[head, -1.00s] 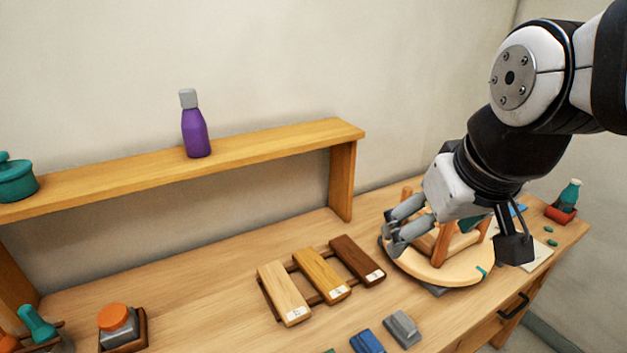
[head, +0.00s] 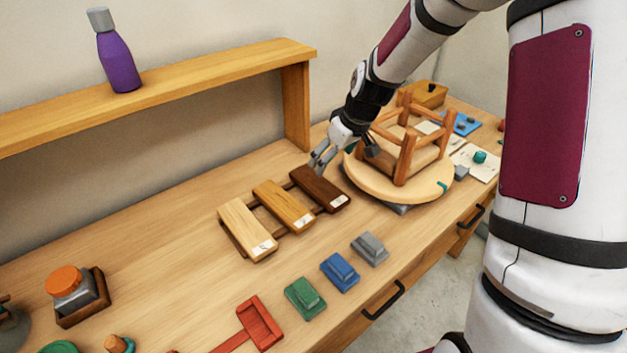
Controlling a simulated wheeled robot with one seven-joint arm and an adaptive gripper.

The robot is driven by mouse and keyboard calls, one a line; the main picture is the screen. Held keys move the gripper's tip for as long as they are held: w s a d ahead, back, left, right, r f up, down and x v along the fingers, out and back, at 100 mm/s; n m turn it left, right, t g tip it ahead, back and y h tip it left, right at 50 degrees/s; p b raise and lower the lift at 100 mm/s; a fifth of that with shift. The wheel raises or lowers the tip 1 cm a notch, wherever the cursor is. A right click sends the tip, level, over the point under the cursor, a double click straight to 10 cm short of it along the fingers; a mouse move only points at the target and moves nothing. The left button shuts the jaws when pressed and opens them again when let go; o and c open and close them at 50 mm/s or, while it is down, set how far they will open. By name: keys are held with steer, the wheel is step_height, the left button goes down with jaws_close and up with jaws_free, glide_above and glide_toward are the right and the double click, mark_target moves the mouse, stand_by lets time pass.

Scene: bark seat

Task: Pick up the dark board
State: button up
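The dark board (head: 320,189) is a dark brown wooden slab with a small white label at its near end. It lies at the right end of a row on a dark rack, beside a mid-brown board (head: 283,205) and a pale board (head: 246,229). My gripper (head: 318,164) is at the far end of the dark board, its grey fingers pointing down at or just above it. Whether the fingers touch the board, and how far apart they are, I cannot tell.
A round wooden turntable (head: 374,182) bearing a stool-like wooden frame (head: 405,146) stands close to the right of my gripper. Grey, blue (head: 340,271) and green blocks lie in front. A shelf (head: 200,88) with a purple bottle (head: 115,62) runs behind. Bare tabletop lies left of the boards.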

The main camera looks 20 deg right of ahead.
glide_above(318, 184)
steer(key=s, duration=0.3)
steer(key=f, duration=0.5)
steer(key=d+f, duration=0.1)
steer(key=f, duration=0.2)
steer(key=shift+w+f, duration=0.1)
steer(key=shift+f, duration=0.1)
steer(key=shift+w+p+x, duration=0.1)
steer(key=shift+p+x, duration=0.1)
steer(key=shift+x, duration=1.15)
steer(key=shift+w+p+x, duration=0.15)
steer(key=shift+p+x, duration=0.05)
steer(key=shift+x, duration=1.1)
steer(key=shift+d+r, duration=0.1)
steer(key=shift+c, duration=0.6)
steer(key=c, duration=1.3)
